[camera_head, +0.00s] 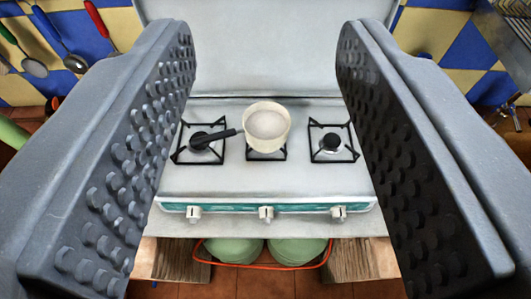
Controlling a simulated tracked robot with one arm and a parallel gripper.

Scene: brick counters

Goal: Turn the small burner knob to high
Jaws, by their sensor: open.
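A white stove (320,179) with a teal front strip stands ahead, seen between my gripper's fingers. It has three burners in a row. The front strip carries a left knob (194,212), a middle knob (266,213) and a right knob (338,212), all pale with an upright dark mark. The right burner (331,142) looks slightly larger at its cap than the others, but I cannot tell surely which is small. My gripper (265,150) is open and empty, its studded fingers wide apart, with the knobs framed between them at a distance.
A cream pot (266,124) sits on the middle burner, its black handle reaching over the left burner (201,142). Green gas bottles (236,250) and an orange hose (308,265) are under the counter. Utensils (62,42) hang at the left. Space before the knobs looks clear.

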